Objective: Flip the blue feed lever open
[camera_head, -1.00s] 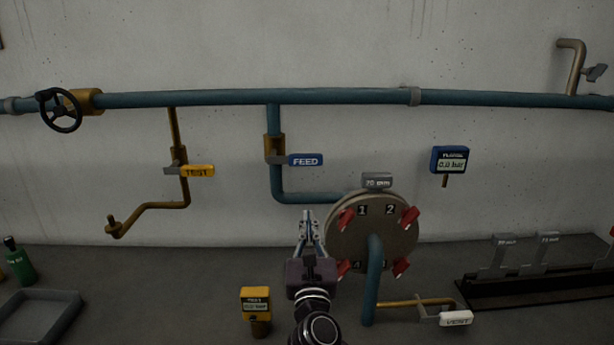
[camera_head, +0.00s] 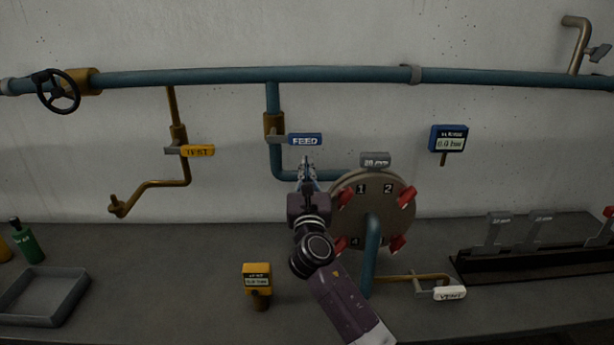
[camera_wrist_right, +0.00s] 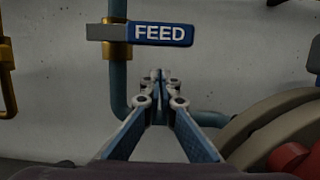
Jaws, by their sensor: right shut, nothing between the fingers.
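The blue feed lever (camera_head: 305,139) sticks out to the right from a brass valve (camera_head: 273,125) on a vertical teal pipe. It lies level, across the pipe. In the right wrist view the lever (camera_wrist_right: 161,34) shows at the top with its FEED label readable. My right gripper (camera_head: 306,165) is shut and empty, just below the lever in the picture. In the wrist view its fingertips (camera_wrist_right: 159,76) are together, below the lever label and apart from it in the picture. The depth gap to the lever is hard to judge. My left gripper is not in view.
A round plate (camera_head: 371,222) with red clamps stands right of my gripper. A yellow TEST lever (camera_head: 198,151) is to the left. A blue gauge (camera_head: 448,139) hangs at the right. A yellow gauge (camera_head: 257,281) and white VENT lever (camera_head: 449,293) are lower down.

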